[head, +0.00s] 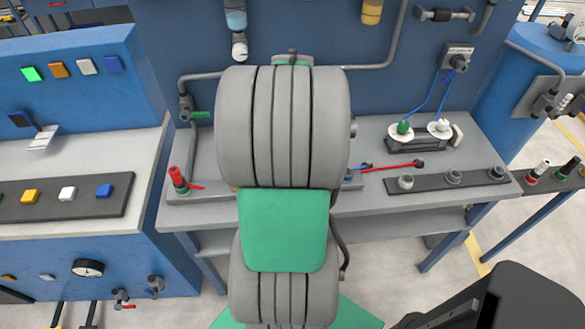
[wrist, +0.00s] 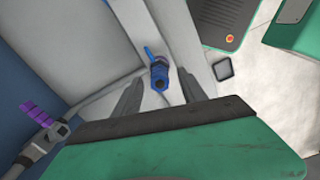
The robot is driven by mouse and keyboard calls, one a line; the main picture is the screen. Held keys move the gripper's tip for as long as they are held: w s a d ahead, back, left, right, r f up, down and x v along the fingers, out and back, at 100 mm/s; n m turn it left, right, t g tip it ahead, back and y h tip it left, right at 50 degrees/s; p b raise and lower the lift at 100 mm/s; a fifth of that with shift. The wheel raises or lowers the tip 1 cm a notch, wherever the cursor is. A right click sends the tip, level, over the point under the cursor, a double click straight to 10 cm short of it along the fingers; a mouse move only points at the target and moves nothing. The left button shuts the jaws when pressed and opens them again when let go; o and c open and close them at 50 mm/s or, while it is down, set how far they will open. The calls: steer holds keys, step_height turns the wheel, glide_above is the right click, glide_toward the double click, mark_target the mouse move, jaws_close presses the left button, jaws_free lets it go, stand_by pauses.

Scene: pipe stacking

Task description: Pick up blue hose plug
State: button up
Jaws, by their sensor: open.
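The blue hose plug (wrist: 159,75) shows in the wrist view, dark blue with ribs and a round opening facing the camera. A thin bright blue piece sticks up behind it. My gripper (wrist: 161,84) is open, with one dark finger on each side of the plug in the picture. Gaps show between the plug and both fingers, and nothing is held. How far the fingertips are from the plug in depth I cannot tell. In the head view my arm hides my gripper, and small blue bits (head: 365,167) show just right of the arm, beside a red hose.
A red hose (head: 392,166) lies on the grey workbench (head: 460,140) right of my arm. A dark rack with grey fittings (head: 440,181) sits at the bench front. A red plug (head: 178,178) stands left. Blue hoses (head: 432,94) loop down to white-based fittings. A purple handle (wrist: 38,114) shows left.

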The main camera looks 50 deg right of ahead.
steer(key=shift+f, duration=0.55)
steer(key=shift+c, duration=0.3)
jaws_close()
stand_by(0.7)
